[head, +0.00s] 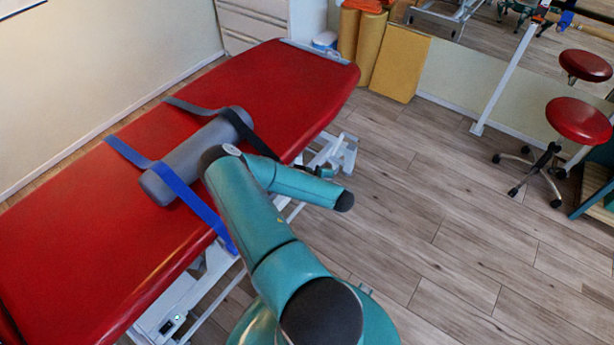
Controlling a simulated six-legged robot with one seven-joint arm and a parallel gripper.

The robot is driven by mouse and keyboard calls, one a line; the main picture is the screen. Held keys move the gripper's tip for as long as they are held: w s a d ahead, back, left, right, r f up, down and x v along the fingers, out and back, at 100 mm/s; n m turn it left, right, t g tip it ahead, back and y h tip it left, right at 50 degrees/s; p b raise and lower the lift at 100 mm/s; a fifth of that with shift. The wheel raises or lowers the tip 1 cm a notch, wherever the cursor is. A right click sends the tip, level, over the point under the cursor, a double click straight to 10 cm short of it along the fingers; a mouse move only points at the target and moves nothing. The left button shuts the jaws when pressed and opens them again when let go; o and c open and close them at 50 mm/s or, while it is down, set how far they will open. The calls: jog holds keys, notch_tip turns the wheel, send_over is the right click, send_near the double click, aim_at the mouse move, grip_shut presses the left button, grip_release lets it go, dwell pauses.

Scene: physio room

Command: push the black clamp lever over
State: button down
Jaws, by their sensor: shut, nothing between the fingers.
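The black clamp lever cannot be made out for certain. A small dark part (325,172) shows at the side of the red treatment table (300,80), just beyond my teal forearm, but it is too small to tell what it is. My arm reaches up over the table's near edge, and its forearm bends back to the right, ending in a dark rounded joint. My gripper's fingers are not visible; they are hidden behind or below that link.
A grey bolster (175,172) lies across the table with a blue strap (190,195) and a dark strap (190,106). White frame parts (340,152) stick out below the table edge. Wooden floor (450,210) is clear to the right, with red stools (578,120) beyond.

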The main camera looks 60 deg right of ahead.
jog(key=shift+w+d+n+y, duration=0.2)
jog(key=shift+d+n+y, duration=0.1)
jog(key=shift+d, duration=0.8)
jog(key=shift+w+a, duration=0.3)
jog(key=shift+a, duration=0.4)
jog(key=shift+s+r, duration=0.1)
jog(key=shift+s, duration=0.05)
